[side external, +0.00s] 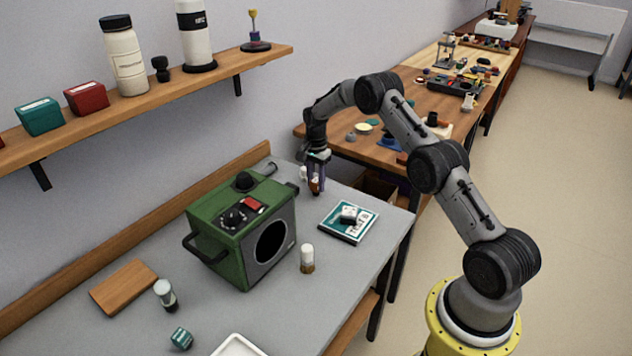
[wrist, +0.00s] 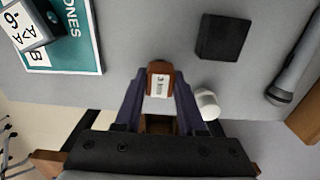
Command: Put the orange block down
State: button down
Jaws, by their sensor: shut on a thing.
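The orange block (wrist: 160,79), orange-brown with a white label, sits between my fingertips in the wrist view. My gripper (wrist: 160,97) is shut on it. In the side view my gripper (side external: 316,184) points down over the far part of the grey table, behind and right of the green speaker box. Only a small bit of orange shows between the fingers there. I cannot tell whether the block touches the table.
A dark square (wrist: 222,38), a white cylinder (wrist: 207,104) and a microphone-like rod (wrist: 295,75) lie near my gripper. The green speaker (side external: 222,262) stands left. Bare table lies between.

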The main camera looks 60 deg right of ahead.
aim_at(316, 180)
jog(key=shift+f, duration=0.1)
jog(key=c, duration=0.5)
grip_release()
notch_tip(316, 180, up, 12)
jog(key=s+a+r+n+t, duration=0.1)
jog(key=s+a+r+n, duration=0.4)
jog(key=a+r, duration=0.4)
jog(key=s+a+r+n+t, duration=0.25)
jog(key=s+a+r, duration=0.4)
jog(key=r, duration=0.35)
jog(key=s+a+n, duration=0.3)
jog(key=s, duration=0.5)
jog(key=s+a+f+n+t, duration=0.1)
jog(key=s+a+n, duration=0.2)
jog(key=s, duration=0.5)
jog(key=s+a+n+t, duration=0.1)
jog(key=s+a+n, duration=0.2)
jog(key=s, duration=0.6)
jog(key=shift+a+f+n, duration=0.15)
jog(key=shift+a+n, duration=0.1)
jog(key=shift+n, duration=0.5)
